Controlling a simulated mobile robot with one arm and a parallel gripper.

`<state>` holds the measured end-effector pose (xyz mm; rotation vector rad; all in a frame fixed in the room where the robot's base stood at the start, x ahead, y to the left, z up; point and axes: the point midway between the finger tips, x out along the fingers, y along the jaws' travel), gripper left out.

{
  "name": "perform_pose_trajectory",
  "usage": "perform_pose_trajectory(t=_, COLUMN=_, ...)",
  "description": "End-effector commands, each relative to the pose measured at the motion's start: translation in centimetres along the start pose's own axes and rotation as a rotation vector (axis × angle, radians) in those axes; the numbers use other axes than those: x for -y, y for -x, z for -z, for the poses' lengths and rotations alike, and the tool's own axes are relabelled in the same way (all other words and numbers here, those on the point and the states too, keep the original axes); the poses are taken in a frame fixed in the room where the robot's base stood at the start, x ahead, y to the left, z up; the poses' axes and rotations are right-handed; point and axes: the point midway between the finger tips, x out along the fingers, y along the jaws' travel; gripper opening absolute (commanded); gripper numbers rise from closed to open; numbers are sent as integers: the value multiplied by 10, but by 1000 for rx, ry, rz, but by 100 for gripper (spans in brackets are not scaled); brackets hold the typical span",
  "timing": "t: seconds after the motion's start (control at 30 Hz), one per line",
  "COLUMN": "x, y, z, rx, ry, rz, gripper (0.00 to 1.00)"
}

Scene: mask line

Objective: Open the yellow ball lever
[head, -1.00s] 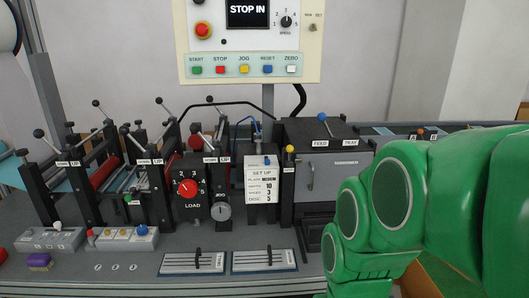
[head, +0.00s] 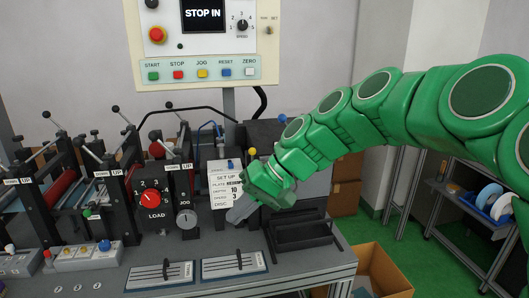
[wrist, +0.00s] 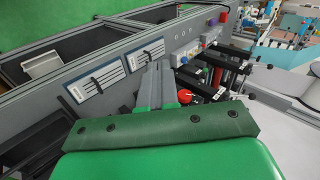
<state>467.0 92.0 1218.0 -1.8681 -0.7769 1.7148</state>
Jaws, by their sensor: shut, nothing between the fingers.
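The yellow ball (head: 253,152) of the lever shows in the head view, just right of the white SET UP card (head: 227,190). It is small, and my arm hides what lies below and right of it. My gripper (head: 236,216) is shut and empty, with its grey fingers low in front of the card's right side, below the yellow ball and apart from it in the picture. In the wrist view my gripper (wrist: 163,72) shows its fingers together above the machine. I cannot make out the yellow ball there.
A red LOAD dial (head: 150,198) stands left of the card. A blue ball (head: 282,118) sits behind my arm. Two slider plates (head: 235,264) lie at the front. A black tray (head: 301,234) is at right. An open cardboard box (head: 380,270) stands beyond the bench edge.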

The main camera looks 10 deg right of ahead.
Motion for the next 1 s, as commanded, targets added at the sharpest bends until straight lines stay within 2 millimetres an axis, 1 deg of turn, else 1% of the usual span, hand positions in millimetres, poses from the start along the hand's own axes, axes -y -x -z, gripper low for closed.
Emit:
perform_pose_trajectory(t=0.03, x=-1, y=5, z=13, rx=-17, ry=-8, rz=34, gripper=0)
perform_pose_trajectory(t=0.1, x=-2, y=13, z=32, rx=-45, ry=-17, rz=80, gripper=0)
perform_pose_trajectory(t=0.27, x=-11, y=35, z=72, rx=-114, ry=-43, rz=182, gripper=0)
perform_pose_trajectory(t=0.4, x=-26, y=57, z=106, rx=-183, ry=-73, rz=265, gripper=0)
perform_pose_trajectory(t=0.47, x=-35, y=66, z=120, rx=-213, ry=-88, rz=298, gripper=0)
perform_pose_trajectory(t=0.6, x=-62, y=90, z=151, rx=-290, ry=-127, rz=370, gripper=0)
perform_pose_trajectory(t=0.67, x=-75, y=100, z=163, rx=-324, ry=-145, rz=401, gripper=0)
perform_pose_trajectory(t=0.8, x=-111, y=124, z=189, rx=-405, ry=-189, rz=458, gripper=0)
perform_pose_trajectory(t=1.0, x=-154, y=148, z=209, rx=-493, ry=-238, rz=511, gripper=0)
